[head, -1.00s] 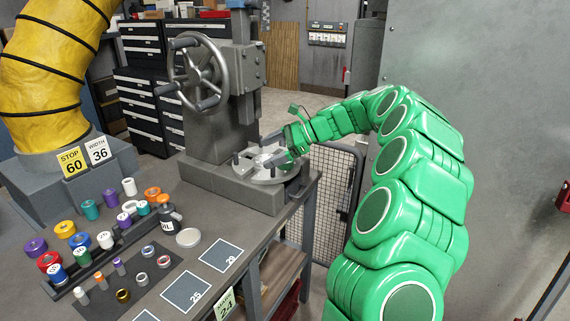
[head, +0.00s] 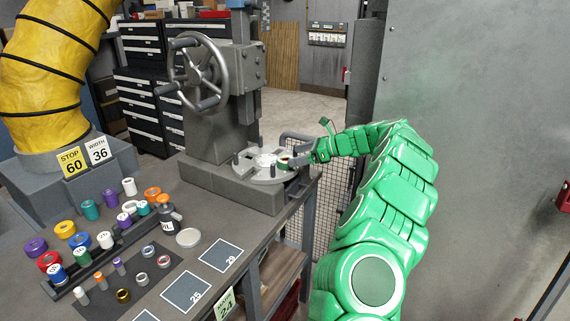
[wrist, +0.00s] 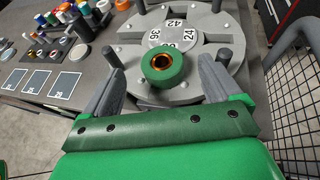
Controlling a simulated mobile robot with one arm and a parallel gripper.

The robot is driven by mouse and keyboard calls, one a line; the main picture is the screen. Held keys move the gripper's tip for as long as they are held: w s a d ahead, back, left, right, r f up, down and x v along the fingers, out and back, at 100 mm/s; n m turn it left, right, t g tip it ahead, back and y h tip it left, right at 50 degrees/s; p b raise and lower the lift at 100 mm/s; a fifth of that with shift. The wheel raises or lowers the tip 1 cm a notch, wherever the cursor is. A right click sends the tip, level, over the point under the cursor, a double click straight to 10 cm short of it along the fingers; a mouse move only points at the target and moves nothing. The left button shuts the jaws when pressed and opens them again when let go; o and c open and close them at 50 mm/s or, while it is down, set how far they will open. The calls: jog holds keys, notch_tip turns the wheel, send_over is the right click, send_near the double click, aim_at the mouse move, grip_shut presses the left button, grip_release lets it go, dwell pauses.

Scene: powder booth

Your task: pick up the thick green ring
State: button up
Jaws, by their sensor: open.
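The thick green ring (wrist: 163,68) has an orange-brown inside and sits on the round grey turntable (wrist: 189,97) at the foot of the press. In the head view the ring (head: 284,162) shows small at the turntable's right side, just left of my gripper (head: 304,160). In the wrist view my gripper (wrist: 166,62) is open, with one grey finger on each side of the ring. Nothing is held, and I cannot tell from the picture how far the fingertips are above the turntable.
The turntable has upright pegs and a numbered centre disc (wrist: 175,38). The press (head: 228,90) with its handwheel stands behind it. Several coloured rings and cylinders, a bottle (head: 169,213) and numbered squares (head: 186,292) lie on the bench at left. A wire mesh guard (wrist: 293,100) is close at right.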

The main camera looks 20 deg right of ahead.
aim_at(285, 162)
jog(key=x, duration=0.2)
jog(key=f+x, duration=0.1)
jog(key=x, duration=0.1)
jog(key=shift+w+a+f, duration=0.15)
jog(key=shift+w+a, duration=0.05)
jog(key=shift+a, duration=0.15)
jog(key=c, duration=1.2)
